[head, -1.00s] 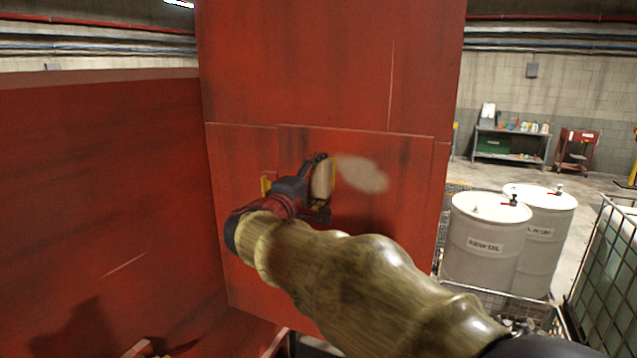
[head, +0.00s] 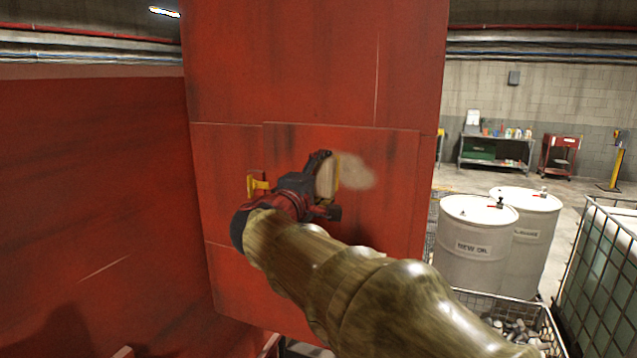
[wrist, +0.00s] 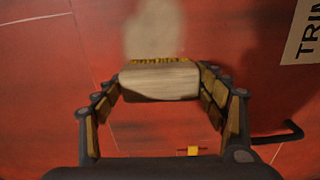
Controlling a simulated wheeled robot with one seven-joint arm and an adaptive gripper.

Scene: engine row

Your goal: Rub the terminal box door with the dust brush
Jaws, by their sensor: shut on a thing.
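The terminal box door (head: 390,215) is a flat red panel on the front of a tall red housing. A pale dusty patch (head: 358,172) lies on its upper part; the patch also shows in the wrist view (wrist: 155,32). My gripper (head: 322,184) is shut on the dust brush (head: 327,176), at the left edge of the patch. In the wrist view, the brush (wrist: 160,84) is a pale block across the fingertips, with yellowish bristles on its far side. The bristles look at or very near the door; contact is unclear. My arm hides the door's lower part.
A yellow piece (head: 258,185) sits left of my gripper. A red wall (head: 95,200) stands close on the left. White drums (head: 475,245), a wire basket (head: 515,320) and a caged tank (head: 605,270) stand at the right. The wrist view shows a dark bent rod (wrist: 280,136).

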